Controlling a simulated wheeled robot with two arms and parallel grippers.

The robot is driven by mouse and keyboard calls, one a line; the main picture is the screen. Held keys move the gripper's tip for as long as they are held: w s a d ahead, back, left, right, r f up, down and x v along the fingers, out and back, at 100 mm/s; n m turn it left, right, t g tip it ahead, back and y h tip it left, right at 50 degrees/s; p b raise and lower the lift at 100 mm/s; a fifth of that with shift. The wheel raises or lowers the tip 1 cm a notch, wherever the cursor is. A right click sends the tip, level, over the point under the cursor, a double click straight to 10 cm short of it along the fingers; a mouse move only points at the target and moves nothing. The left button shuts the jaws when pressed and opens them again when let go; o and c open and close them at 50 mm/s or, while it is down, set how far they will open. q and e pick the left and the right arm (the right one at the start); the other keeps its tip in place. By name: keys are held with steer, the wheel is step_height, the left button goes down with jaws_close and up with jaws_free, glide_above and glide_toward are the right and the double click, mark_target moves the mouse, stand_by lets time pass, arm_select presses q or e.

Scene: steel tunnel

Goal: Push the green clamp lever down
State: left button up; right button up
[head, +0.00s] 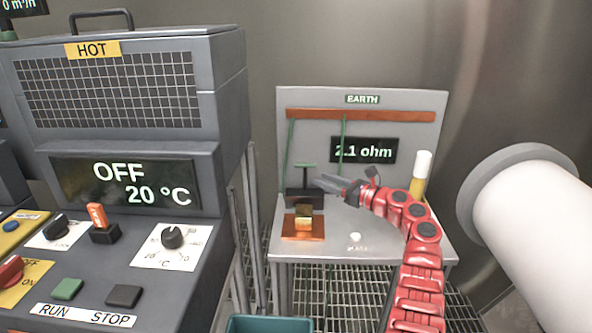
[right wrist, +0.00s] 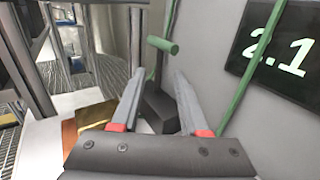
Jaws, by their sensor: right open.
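The green clamp lever (head: 306,166) stands upright with a T-shaped top on a dark clamp block (head: 300,195) at the earth station. In the right wrist view the lever's green crossbar (right wrist: 162,45) shows above and beyond the fingertips, with the dark block (right wrist: 160,108) between the fingers. My right gripper (head: 328,184) is on the red arm, just right of the lever and near the block. It is open and empty in the right wrist view (right wrist: 158,85). I cannot tell whether it touches the block. My left gripper is not in view.
A copper plate (head: 290,231) with a brass block (head: 304,217) lies in front of the clamp. A yellow and white cylinder (head: 421,175) stands at the right. The display (head: 363,150) reads 2.1 ohm. The heater cabinet (head: 120,110) stands left; a white pipe (head: 540,215) is at right.

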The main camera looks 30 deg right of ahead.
steer(key=b, duration=0.3)
glide_above(305, 191)
steer(key=shift+w+d+f, duration=0.1)
steer(key=shift+w+f, duration=0.1)
steer(key=shift+f, duration=0.1)
steer(key=b+x, duration=0.2)
steer(key=b, duration=0.2)
steer(key=shift+w+d+b, duration=0.1)
steer(key=shift+w+b, duration=0.1)
steer(key=shift+b, duration=0.1)
steer(key=shift+w+a+b, duration=0.2)
steer(key=shift+a+b, duration=0.05)
steer(key=shift+b, duration=0.35)
steer(key=shift+w+a+r, duration=0.1)
steer(key=shift+r, duration=0.15)
jaws_close()
steer(key=shift+f, duration=0.1)
